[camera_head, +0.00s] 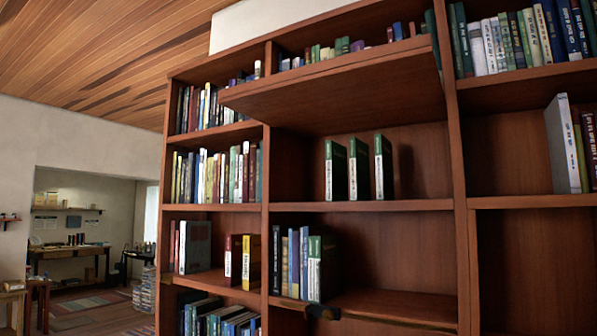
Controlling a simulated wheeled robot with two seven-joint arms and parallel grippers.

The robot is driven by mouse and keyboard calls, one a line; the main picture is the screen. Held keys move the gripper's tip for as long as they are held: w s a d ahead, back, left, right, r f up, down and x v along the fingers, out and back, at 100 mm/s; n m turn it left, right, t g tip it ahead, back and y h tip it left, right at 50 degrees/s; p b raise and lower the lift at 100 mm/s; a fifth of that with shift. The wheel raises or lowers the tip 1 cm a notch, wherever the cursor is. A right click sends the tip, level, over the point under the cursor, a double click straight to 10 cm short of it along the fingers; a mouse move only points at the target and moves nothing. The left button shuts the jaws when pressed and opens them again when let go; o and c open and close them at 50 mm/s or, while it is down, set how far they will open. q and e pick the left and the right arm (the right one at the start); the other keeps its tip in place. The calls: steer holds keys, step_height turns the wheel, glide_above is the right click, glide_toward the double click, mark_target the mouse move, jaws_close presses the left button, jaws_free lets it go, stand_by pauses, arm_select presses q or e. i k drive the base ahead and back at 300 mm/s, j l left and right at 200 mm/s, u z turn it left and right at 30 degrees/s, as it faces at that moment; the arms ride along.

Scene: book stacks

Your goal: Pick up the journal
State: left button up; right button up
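I cannot tell which of the books is the journal, as no title is readable at this size. Three dark books with green and white spines (359,169) stand upright and slightly apart on the middle shelf of the central bay. On the shelf below, several blue, dark and pale books (293,262) stand together at the left, with a thicker green-and-white-spined book (315,268) at their right end. Neither of my grippers can be made out in this view.
The tall wooden bookcase (461,170) fills the middle and right. A tilted board (340,88) juts out above the three books. A small dark piece (322,312), unclear, sits at the lower shelf's front edge. That shelf's right part is empty. A doorway opens at left.

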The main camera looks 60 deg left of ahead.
mark_target(383, 149)
steer(key=u, duration=1.65)
